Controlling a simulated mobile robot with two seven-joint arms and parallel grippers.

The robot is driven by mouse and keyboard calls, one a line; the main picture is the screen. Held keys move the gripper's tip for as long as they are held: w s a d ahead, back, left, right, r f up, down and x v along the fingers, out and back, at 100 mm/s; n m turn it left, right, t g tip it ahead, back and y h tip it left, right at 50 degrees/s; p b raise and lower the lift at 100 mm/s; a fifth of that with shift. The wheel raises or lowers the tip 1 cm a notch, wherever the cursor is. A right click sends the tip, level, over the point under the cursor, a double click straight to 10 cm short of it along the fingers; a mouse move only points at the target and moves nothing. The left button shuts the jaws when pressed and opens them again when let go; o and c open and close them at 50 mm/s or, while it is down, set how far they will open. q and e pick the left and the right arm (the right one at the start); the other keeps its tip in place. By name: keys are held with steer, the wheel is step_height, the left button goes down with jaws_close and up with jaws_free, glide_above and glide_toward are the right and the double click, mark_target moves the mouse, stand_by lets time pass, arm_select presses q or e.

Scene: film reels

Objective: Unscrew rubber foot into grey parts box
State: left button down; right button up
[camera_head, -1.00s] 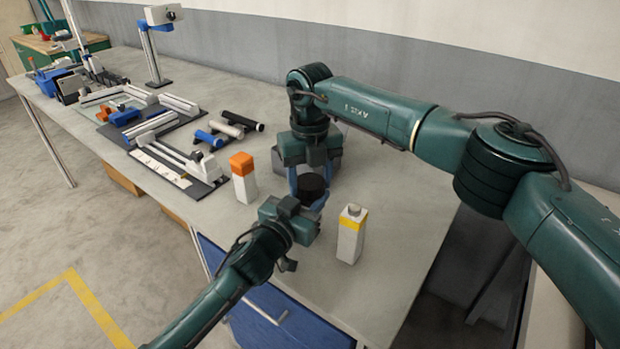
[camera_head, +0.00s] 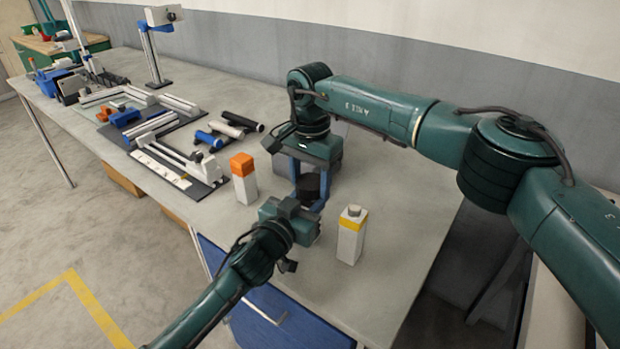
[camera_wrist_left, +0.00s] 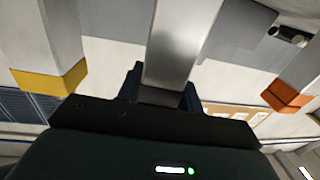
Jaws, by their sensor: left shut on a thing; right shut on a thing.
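My left gripper (camera_wrist_left: 161,92) comes in from the front left. In the left wrist view its blue fingers are shut on a silver-grey post (camera_wrist_left: 182,40), with a dark end at the fingers. In the head view my left wrist hides the post. A grey box (camera_head: 336,143) stands just behind my right gripper, partly covered by it. It also seems to show in the left wrist view (camera_wrist_left: 237,32).
A white bottle with a yellow band (camera_head: 350,238) stands close on the right, and an orange-capped white bottle (camera_head: 243,180) on the left. Frames, profiles and dark cylinders lie on the bench (camera_head: 400,215) further left. The bench's right part is clear.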

mark_target(310, 181)
steer(key=n, duration=0.4)
steer(key=shift+r, duration=0.15)
stand_by(0.4)
steer(key=shift+r, duration=0.95)
steer(key=shift+r, duration=2)
arm_select(q)
steer(key=c, duration=0.9)
jaws_free()
steer(key=shift+o, duration=0.2)
